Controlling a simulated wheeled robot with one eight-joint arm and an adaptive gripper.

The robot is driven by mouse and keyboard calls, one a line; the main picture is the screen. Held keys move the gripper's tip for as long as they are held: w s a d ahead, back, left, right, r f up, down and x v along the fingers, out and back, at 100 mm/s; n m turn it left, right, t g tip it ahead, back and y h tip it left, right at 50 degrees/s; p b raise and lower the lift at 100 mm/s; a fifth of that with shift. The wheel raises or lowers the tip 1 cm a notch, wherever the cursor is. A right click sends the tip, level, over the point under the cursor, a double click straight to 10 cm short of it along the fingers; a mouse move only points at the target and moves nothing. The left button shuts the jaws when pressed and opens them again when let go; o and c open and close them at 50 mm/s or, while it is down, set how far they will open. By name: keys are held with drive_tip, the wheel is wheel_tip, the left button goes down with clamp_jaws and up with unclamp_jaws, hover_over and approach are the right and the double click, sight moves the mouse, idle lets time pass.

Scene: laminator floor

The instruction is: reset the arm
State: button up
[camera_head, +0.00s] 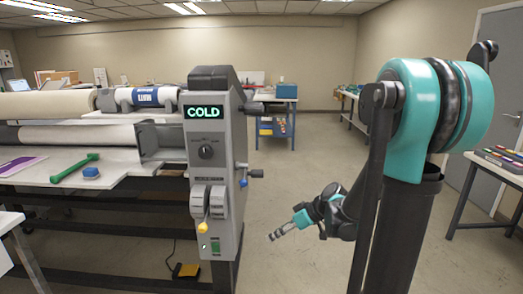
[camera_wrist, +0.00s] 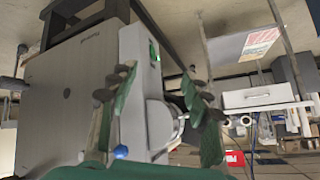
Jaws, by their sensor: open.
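My arm, teal and black, rises at the right of the head view. Its lower part hangs down toward the middle of the picture. My gripper (camera_head: 281,233) is low over the floor, to the right of the grey laminator end cabinet (camera_head: 210,150) and apart from it in the picture. In the wrist view my gripper (camera_wrist: 160,92) shows two green and dark fingers spread apart. I see nothing held between them; the grey cabinet and a lever with a blue knob (camera_wrist: 121,152) show beyond.
The cabinet has a display (camera_head: 203,112) reading COLD and a yellow-tipped lever (camera_head: 202,228). A green tool (camera_head: 75,170) and blue block (camera_head: 90,173) lie on the laminator table. A yellow pedal (camera_head: 187,270) is on the floor. A side table (camera_head: 490,160) stands right. Mid-floor is clear.

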drive_tip(key=s+d+f+m+h, duration=0.2)
drive_tip(key=s+d+m+h, duration=0.2)
drive_tip(key=s+d+m, duration=0.1)
drive_tip(key=s+d+f+m+t+h, duration=0.1)
drive_tip(key=s+d+f+m+h, duration=0.2)
drive_tip(key=s+d, duration=0.5)
drive_tip(key=shift+s+d+f+m+h, duration=0.25)
drive_tip(key=shift+m+h, duration=0.55)
drive_tip(key=shift+m, duration=0.3)
